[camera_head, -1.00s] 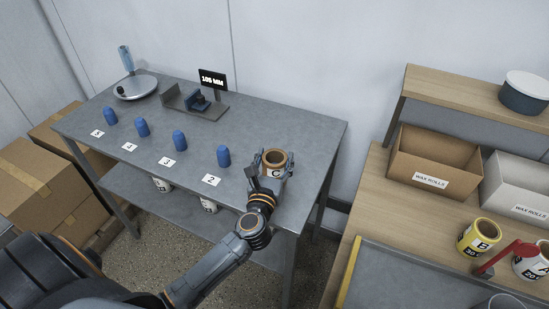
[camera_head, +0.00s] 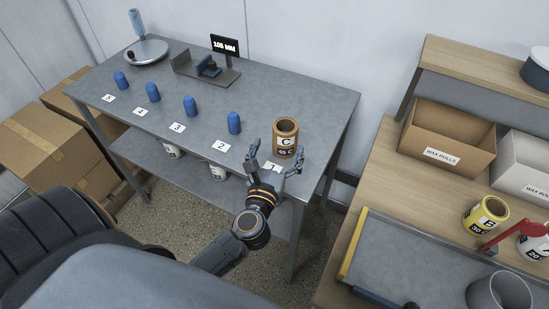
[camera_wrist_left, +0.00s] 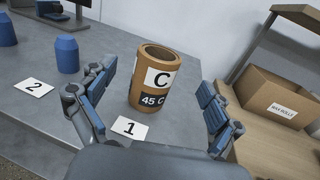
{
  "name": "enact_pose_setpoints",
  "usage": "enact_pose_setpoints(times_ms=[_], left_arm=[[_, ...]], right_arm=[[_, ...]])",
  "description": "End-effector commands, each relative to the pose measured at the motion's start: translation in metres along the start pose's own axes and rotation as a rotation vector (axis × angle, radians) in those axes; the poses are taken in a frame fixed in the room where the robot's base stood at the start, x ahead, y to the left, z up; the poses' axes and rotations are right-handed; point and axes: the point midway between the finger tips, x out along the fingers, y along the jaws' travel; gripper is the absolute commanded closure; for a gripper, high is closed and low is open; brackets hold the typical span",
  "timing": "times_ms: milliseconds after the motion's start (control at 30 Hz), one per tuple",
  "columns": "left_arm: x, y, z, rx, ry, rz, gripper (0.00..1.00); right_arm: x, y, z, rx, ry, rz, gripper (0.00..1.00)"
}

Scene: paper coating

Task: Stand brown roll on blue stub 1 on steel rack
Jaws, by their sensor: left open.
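The brown roll (camera_head: 285,139), labelled C and 45 C, stands upright on the steel rack (camera_head: 300,95), behind the card marked 1 (camera_head: 272,168). No blue stub shows at card 1; the roll covers that spot. My left gripper (camera_head: 274,157) is open and empty just in front of the roll. In the left wrist view the brown roll (camera_wrist_left: 151,78) stands between and beyond the spread fingers (camera_wrist_left: 155,110), apart from both. My right gripper is not in view.
Several blue stubs stand in a row to the left, the nearest (camera_head: 234,123) behind card 2. A scale (camera_head: 147,51), a measuring fixture (camera_head: 208,72) and a display (camera_head: 225,45) sit at the back. A wooden bench with a yellow roll (camera_head: 484,215) is at right.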

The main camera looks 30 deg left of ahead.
Motion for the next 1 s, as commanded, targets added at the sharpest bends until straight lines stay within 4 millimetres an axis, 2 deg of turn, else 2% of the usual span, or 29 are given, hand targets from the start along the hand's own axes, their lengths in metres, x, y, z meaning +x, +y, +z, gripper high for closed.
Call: enact_pose_setpoints(times_ms=[100,300,867,1000], left_arm=[[-0.022,0.000,-0.001,-0.001,0.003,0.000,0.09],[-0.040,0.000,0.000,0.000,0.000,0.000,0.09],[-0.043,0.000,0.000,-0.001,-0.001,-0.001,0.09],[-0.043,-0.008,0.009,0.058,-0.032,-0.041,0.09]], right_arm=[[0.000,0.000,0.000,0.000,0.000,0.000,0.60],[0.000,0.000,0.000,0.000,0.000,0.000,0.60],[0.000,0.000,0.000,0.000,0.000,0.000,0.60],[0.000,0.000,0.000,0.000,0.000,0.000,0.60]])
